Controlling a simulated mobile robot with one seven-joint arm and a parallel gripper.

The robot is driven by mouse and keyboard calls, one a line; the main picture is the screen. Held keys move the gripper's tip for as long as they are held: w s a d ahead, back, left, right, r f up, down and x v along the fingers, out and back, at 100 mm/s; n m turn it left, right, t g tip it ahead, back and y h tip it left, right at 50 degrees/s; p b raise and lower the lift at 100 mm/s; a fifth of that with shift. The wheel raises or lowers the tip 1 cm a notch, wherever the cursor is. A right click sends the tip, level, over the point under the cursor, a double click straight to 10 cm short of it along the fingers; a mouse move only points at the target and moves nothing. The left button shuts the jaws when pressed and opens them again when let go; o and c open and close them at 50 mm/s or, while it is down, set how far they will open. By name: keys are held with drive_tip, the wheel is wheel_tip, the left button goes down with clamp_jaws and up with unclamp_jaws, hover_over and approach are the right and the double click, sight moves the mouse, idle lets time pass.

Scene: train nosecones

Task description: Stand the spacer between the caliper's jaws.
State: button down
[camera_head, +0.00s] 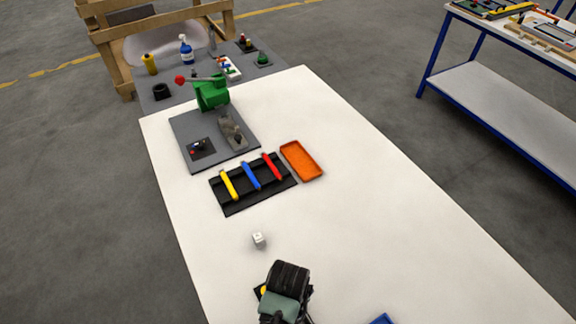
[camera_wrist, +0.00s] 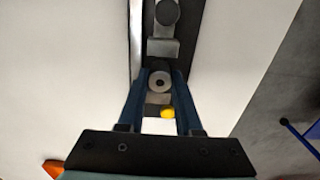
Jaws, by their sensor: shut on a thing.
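My gripper (camera_wrist: 160,88) is shut on the spacer (camera_wrist: 160,82), a pale round piece with a dark central hole, seen end-on between my fingers in the wrist view. The caliper is a dark strip with grey blocks. One block, seemingly a jaw (camera_wrist: 162,48), lies just above the spacer in the picture. Another grey piece (camera_wrist: 157,98) shows just below it. A yellow round part (camera_wrist: 167,113) is close by. I cannot tell the spacer's height or whether it touches the jaws. In the head view my gripper (camera_head: 284,308) hides most of the caliper and the spacer.
A small white cube (camera_head: 258,240) stands beyond my gripper on the white table (camera_head: 350,200). A blue edge (camera_head: 382,320) shows at the bottom.

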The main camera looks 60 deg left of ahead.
drive_tip(key=shift+f, duration=0.15)
drive_tip(key=c, duration=0.6)
unclamp_jaws()
